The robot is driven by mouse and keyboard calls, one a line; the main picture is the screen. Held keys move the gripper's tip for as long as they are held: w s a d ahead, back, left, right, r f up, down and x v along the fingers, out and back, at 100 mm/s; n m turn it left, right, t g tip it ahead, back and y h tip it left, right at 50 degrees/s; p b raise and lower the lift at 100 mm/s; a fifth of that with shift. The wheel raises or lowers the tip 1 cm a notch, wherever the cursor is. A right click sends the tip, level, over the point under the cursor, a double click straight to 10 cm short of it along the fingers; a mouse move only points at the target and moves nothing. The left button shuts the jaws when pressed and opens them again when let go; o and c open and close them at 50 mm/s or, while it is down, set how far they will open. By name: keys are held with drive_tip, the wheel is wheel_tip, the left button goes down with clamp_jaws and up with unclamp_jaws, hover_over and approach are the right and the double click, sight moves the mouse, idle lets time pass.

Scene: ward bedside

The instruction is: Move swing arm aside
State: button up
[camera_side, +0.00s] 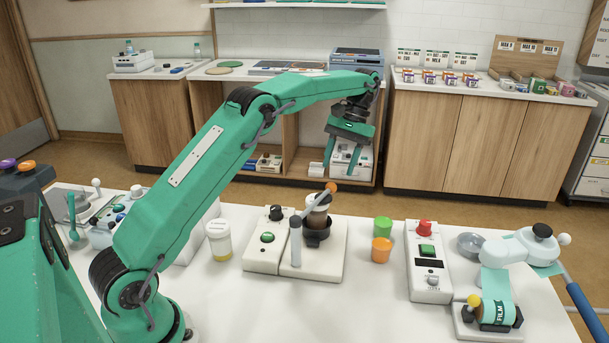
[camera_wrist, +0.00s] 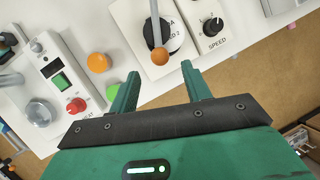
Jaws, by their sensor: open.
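The swing arm (camera_side: 318,201) is a thin grey bar with an orange ball (camera_side: 332,187) at its free end. It runs from an upright grey post (camera_side: 296,245) across the top of a brown cup (camera_side: 317,219) in a dark holder on a white base (camera_side: 325,270). In the wrist view the orange ball (camera_wrist: 160,57) and the grey bar (camera_wrist: 155,22) lie just beyond my fingertips, between them in the picture. My gripper (camera_side: 341,170) points down with its fingers apart and empty, above and behind the ball. The wrist view also shows both fingers (camera_wrist: 161,76).
A control box (camera_side: 267,238) with a black knob stands left of the base. A white-lidded jar (camera_side: 219,240) stands left. The table's front middle is clear.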

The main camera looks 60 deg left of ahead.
drive_tip(key=shift+v, duration=1.3)
drive_tip(key=shift+a+n, duration=0.1)
drive_tip(key=shift+n, duration=0.2)
drive_tip(key=shift+s+a+n, duration=0.1)
drive_tip(key=shift+a+n, duration=0.05)
drive_tip(key=shift+n, duration=0.75)
drive_tip(key=shift+s+a+n, duration=0.1)
drive_tip(key=shift+a+n, duration=0.1)
drive_tip(key=shift+n, duration=0.7)
drive_tip(key=shift+f, duration=0.15)
drive_tip(key=shift+d+x, duration=0.15)
drive_tip(key=shift+x, duration=1.75)
drive_tip(key=shift+d+x, duration=0.2)
drive_tip(key=shift+x, duration=1.65)
drive_tip(key=shift+w, duration=0.15)
clamp_jaws()
